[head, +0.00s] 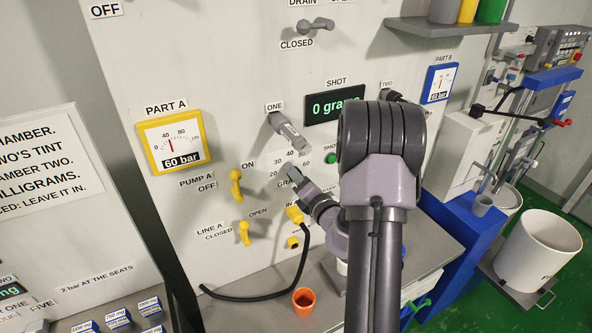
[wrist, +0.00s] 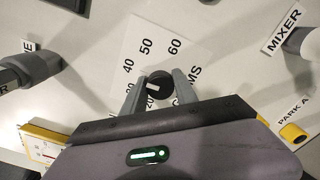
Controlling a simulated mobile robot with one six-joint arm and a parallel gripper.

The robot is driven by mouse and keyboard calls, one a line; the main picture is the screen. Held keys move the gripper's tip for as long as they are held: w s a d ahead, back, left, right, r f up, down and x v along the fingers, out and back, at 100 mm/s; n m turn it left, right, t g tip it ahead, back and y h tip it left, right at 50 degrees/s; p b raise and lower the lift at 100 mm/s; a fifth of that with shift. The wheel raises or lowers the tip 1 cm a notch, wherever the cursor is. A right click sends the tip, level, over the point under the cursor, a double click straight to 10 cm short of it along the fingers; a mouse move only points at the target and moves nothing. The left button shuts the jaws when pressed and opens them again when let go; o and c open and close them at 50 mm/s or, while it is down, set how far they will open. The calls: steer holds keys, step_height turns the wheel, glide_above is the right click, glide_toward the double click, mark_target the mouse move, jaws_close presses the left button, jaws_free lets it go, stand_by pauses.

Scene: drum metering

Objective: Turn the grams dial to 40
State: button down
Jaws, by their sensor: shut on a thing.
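The grams dial is a small black knob with a white pointer mark (wrist: 158,83), on a white scale plate (wrist: 160,30) marked 20 to 60. Its white mark lies on the lower left side of the knob in the wrist view, roughly toward the low numbers; the exact reading is unclear. My gripper (wrist: 157,92) has one finger on each side of the knob and is shut on it. In the head view my gripper (head: 294,177) is at the panel just below the numbers and largely hides the dial.
The SHOT display (head: 336,107) reads 0 grams. A grey lever (head: 287,130) labelled ONE is just above the dial, and a green button (head: 331,158) is to the right. An orange cup (head: 304,302) stands on the bench below.

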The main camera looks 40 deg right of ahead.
steer(key=shift+m, duration=0.3)
steer(key=c, duration=1)
jaws_free()
steer(key=shift+o, duration=0.2)
steer(key=shift+s, duration=0.1)
steer(key=p+v, duration=0.6)
steer(key=v, duration=1.1)
steer(key=shift+s+f, duration=0.1)
